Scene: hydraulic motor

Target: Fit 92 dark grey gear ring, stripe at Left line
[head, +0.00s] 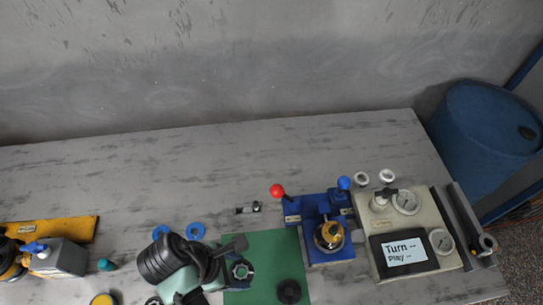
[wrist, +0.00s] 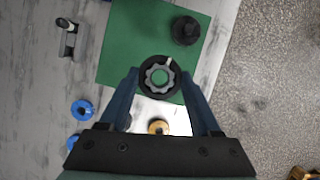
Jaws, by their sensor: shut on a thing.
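My gripper (wrist: 160,76) is shut on a dark grey gear ring (wrist: 147,77), with one fingertip on each side of it. The ring has a toothed inner edge, and green shows through its middle. A short pale stripe sits at its upper right in the wrist view. In the head view the ring (head: 240,271) is at the end of my arm, over the left part of the green mat (head: 270,246). Its height above the mat is unclear. A blue fixture (head: 318,252) with a brass-coloured part (head: 332,232) stands right of the mat. I cannot make out a Left line.
A black round part (head: 289,291) lies on the mat. A test unit (head: 418,273) with gauges and a screen stands right of the fixture. Red (head: 277,190) and blue (head: 344,183) knobs rise behind the fixture. Blue rings (head: 195,231) lie left. The table behind is mostly clear.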

